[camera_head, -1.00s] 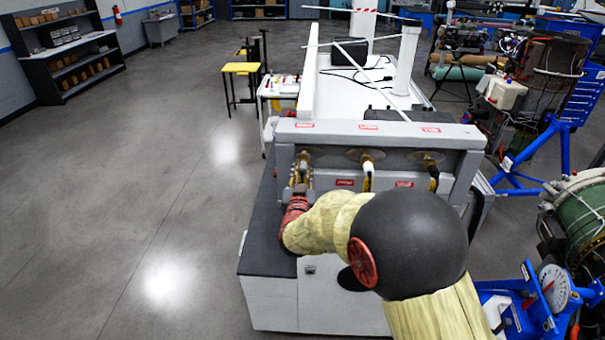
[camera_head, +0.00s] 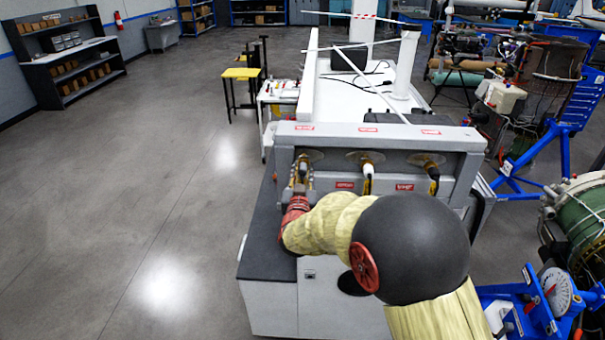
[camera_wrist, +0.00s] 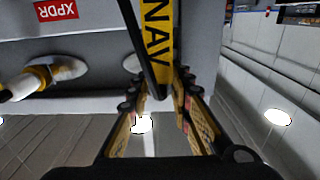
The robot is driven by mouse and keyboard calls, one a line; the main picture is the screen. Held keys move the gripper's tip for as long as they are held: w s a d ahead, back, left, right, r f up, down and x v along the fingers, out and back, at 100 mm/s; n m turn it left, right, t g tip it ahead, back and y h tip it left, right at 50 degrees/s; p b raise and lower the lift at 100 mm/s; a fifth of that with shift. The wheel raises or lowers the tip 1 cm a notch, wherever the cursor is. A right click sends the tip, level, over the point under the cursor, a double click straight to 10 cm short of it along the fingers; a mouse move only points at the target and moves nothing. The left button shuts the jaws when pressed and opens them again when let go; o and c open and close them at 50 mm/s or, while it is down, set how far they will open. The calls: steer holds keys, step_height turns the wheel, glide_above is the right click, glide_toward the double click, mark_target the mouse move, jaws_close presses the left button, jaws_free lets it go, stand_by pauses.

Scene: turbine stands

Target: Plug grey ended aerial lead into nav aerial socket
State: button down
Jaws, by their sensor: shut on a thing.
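My gripper (camera_head: 301,184) is at the left end of the grey panel (camera_head: 455,137), in front of the left socket plate (camera_head: 313,155). In the wrist view my gripper (camera_wrist: 157,88) is shut on a lead with a yellow tag (camera_wrist: 157,30) reading NAV. The lead's tip runs out of the top of that view, so I cannot tell whether it sits in the socket. Its end colour is not clear. In the head view the gripper partly hides this lead.
A white-ended lead (camera_head: 368,171) is at the middle socket and a dark lead with yellow (camera_head: 433,173) at the right one. A red XPDR label (camera_wrist: 57,10) shows in the wrist view. The dark bench top (camera_head: 262,240) is clear at the left. An engine stand (camera_head: 560,150) is right.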

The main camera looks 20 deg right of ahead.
mark_target(303, 173)
steer(key=shift+w+r+b, duration=0.15)
steer(key=shift+r+b, duration=0.15)
steer(key=shift+r, duration=0.15)
steer(key=c, duration=2.1)
jaws_free()
steer(key=shift+o, duration=0.7)
steer(key=shift+w+d+f, duration=0.1)
steer(key=shift+w+f, duration=0.05)
steer(key=shift+w, duration=0.1)
steer(key=o, duration=0.4)
steer(key=shift+f, duration=0.25)
steer(key=shift+o, duration=0.9)
steer(key=shift+s, duration=0.1)
steer(key=shift+b+v, duration=0.5)
steer(key=shift+v, duration=3)
